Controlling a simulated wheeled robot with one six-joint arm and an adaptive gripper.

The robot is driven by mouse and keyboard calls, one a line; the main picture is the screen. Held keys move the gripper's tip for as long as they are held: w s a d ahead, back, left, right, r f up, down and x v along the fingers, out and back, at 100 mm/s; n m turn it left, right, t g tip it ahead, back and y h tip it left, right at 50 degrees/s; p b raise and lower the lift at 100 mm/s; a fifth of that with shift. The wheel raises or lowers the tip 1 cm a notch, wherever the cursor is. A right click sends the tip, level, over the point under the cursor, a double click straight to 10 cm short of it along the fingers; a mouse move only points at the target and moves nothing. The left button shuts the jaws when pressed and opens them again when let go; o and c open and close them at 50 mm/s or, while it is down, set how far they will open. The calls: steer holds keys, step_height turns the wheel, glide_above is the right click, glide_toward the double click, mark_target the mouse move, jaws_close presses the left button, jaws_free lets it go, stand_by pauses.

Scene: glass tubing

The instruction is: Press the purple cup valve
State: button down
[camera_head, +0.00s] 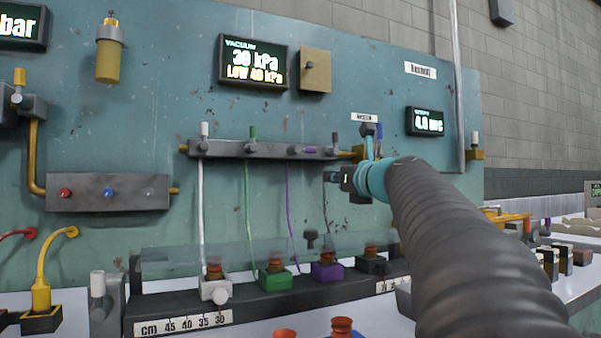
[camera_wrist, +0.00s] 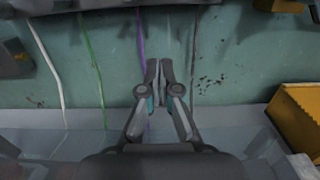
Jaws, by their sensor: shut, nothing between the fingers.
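A dark manifold bar (camera_head: 250,149) on the teal panel carries several small valves. The purple valve lever (camera_head: 312,151) lies sideways along the bar, while the white lever (camera_head: 205,130) and green lever (camera_head: 253,132) stand upright. A purple line (camera_head: 289,215) hangs below the bar towards the purple cup block (camera_head: 327,271); the line also shows in the wrist view (camera_wrist: 140,35). My gripper (camera_head: 330,177) is below and right of the purple lever. In the wrist view my gripper (camera_wrist: 158,68) is shut and empty, just right of the purple line. Contact with the panel cannot be told.
A rail with several cups (camera_head: 275,272) and a clear shield (camera_head: 180,263) lies below. A vacuum display (camera_head: 253,62) and a smaller display (camera_head: 424,121) hang on the panel. A yellow block (camera_wrist: 295,110) is right in the wrist view.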

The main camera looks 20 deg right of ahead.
mark_target(302, 151)
steer(key=w+r+p, duration=0.1)
steer(key=w, duration=0.1)
steer(key=w+r, duration=0.2)
steer(key=w, duration=0.1)
steer(key=w+r+p, duration=0.1)
steer(key=w, duration=0.2)
steer(key=shift+w+r+p, duration=0.1)
steer(key=shift+r+p, duration=0.05)
steer(key=shift+p, duration=0.15)
